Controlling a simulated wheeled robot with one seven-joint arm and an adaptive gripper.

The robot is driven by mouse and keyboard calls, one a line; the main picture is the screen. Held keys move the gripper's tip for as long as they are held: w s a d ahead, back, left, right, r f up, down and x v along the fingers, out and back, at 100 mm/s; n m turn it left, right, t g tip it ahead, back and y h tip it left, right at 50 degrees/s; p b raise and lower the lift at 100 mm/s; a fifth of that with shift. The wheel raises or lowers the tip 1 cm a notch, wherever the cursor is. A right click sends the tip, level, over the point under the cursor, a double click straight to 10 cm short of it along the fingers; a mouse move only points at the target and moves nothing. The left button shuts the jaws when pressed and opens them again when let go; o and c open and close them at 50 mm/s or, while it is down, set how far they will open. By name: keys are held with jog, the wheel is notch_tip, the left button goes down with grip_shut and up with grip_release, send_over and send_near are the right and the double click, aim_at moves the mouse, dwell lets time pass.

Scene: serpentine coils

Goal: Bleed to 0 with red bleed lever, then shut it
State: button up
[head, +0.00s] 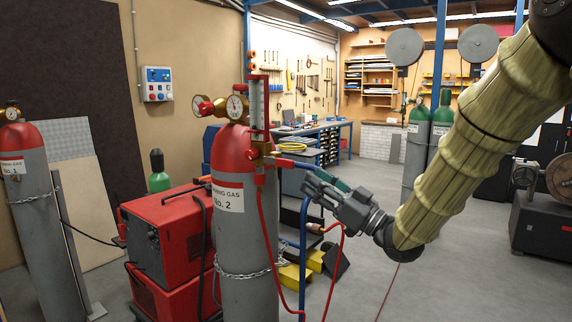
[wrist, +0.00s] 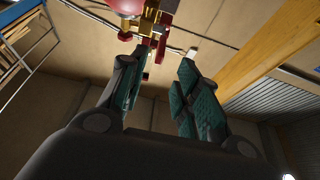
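A grey cylinder with a red shoulder, labelled No. 2 (head: 228,196), stands at centre in the head view. Its brass regulator carries round gauges (head: 237,107), and a red-framed upright scale (head: 257,104) rises beside them. Below the scale is a brass valve block (head: 258,153). A short red lever (head: 284,163) sticks out to its right, roughly level. My gripper (head: 308,180) is open just right of the lever's end. In the wrist view, my gripper (wrist: 158,70) has teal-padded fingers apart, and red and brass fittings (wrist: 158,30) show beyond the tips. The scale reading is too small to tell.
A red hose (head: 266,235) hangs from the valve block. A red welding machine (head: 168,235) stands left of the cylinder. Another red-topped cylinder, No. 1 (head: 25,190), is at far left. A blue-framed workbench (head: 320,135) is behind.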

aim_at(294, 168)
jog(key=p+x, duration=0.3)
jog(key=x, duration=0.7)
jog(key=shift+a, duration=0.1)
grip_shut()
